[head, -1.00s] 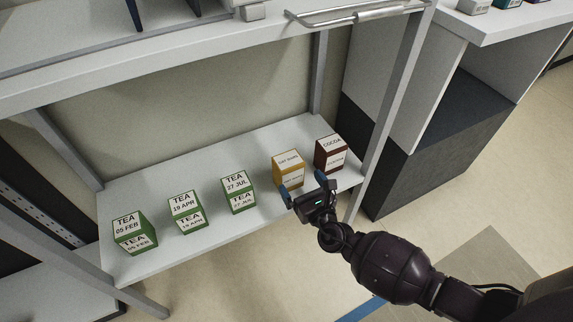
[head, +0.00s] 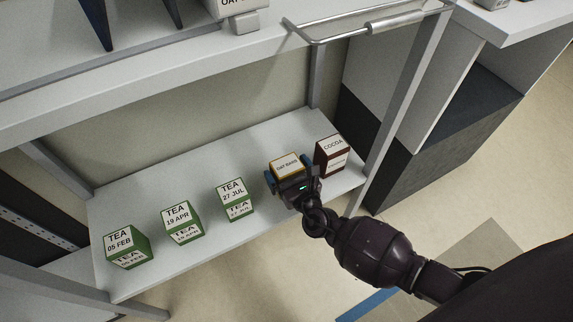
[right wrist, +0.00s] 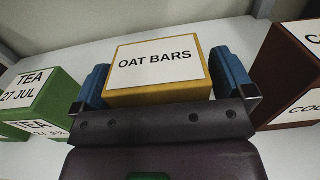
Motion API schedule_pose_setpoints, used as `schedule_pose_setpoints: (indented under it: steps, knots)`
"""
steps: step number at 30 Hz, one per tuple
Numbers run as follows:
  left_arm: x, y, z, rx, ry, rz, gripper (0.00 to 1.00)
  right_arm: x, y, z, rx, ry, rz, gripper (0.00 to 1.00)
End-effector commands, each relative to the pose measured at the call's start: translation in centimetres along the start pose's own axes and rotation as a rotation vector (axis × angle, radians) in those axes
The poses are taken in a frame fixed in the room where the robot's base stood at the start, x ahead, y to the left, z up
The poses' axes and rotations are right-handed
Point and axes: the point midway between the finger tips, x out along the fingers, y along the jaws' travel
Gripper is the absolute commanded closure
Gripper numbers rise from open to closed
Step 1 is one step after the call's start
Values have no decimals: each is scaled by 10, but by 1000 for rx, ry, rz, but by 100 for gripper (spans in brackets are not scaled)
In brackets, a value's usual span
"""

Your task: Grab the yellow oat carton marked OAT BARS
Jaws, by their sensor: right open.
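The yellow carton marked OAT BARS (head: 287,164) stands on the lower shelf, between a green tea carton and the brown cocoa carton. It also shows in the right wrist view (right wrist: 158,70), with its label facing up. My right gripper (head: 291,180) is open at the carton's near side. In the right wrist view its blue fingers (right wrist: 160,82) stand on either side of the carton, the left one close to its side and the right one close to its other side. I cannot tell whether either finger touches it. The carton's lower front is hidden by the gripper. My left gripper is not in view.
The brown COCOA carton (head: 331,155) stands close on the right. The green TEA 27 JUL carton (head: 234,199) stands to the left, with two more tea cartons beyond. An upper shelf (head: 190,77) overhangs, and a grey post (head: 395,110) stands at the right.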

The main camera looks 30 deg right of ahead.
Motion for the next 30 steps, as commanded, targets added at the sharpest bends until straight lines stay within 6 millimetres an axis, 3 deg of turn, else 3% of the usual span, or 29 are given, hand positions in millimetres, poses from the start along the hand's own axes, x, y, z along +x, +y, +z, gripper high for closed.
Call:
schedule_pose_setpoints:
  steps: [9,18,26,30]
  knots:
    - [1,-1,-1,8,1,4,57,-1,2,-1,-1,1,0,0]
    - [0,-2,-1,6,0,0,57,-1,2,0,0,1,0,46]
    - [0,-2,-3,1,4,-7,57,0,2,2,0,-1,0,46]
    - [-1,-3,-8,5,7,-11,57,1,2,14,1,-5,-1,46]
